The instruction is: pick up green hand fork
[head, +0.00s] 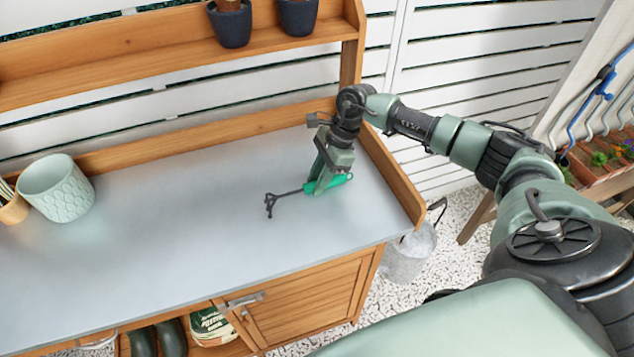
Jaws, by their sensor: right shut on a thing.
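The green hand fork (334,182) is at the right end of the grey bench top (200,235). It has a green handle and a dark shaft with prongs that point left. My right gripper (318,183) points down and is shut on the handle. The fork is at or just above the bench surface; I cannot tell if it touches. My left gripper is not in view.
A pale green pot (57,188) stands at the left of the bench, next to a small tan pot (12,207). Dark pots (231,24) sit on the upper shelf. A wooden side rail (395,180) edges the bench's right end. The middle of the bench is clear.

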